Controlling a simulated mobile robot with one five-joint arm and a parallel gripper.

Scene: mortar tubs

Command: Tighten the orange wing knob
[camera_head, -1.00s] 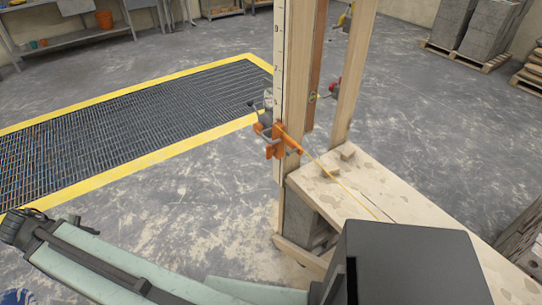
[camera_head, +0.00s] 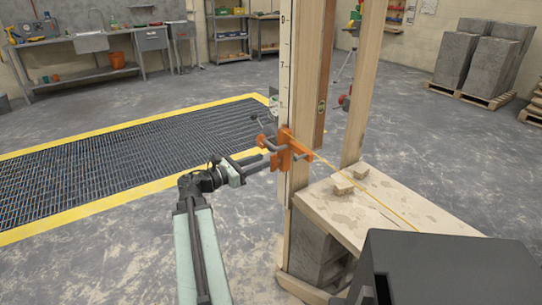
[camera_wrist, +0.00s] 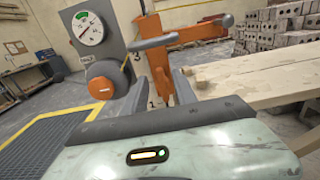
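An orange clamp-like fitting (camera_head: 284,150) sits on the upright wooden post with the measuring scale, with grey rods sticking out. In the wrist view its orange body (camera_wrist: 157,58) stands upright, with an orange arm across the top; which part is the wing knob I cannot tell for sure. My gripper (camera_head: 262,163) reaches it from the left. In the wrist view my gripper (camera_wrist: 158,86) has its two grey fingers apart, one on each side of the lower orange part. Whether they touch it cannot be seen.
A grey gauge box (camera_wrist: 88,32) and a round grey knob with an orange centre (camera_wrist: 103,89) are close on the left. A wooden bench top (camera_head: 385,205) with small wood blocks lies to the right. A yellow-edged floor grate (camera_head: 130,150) is on the left.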

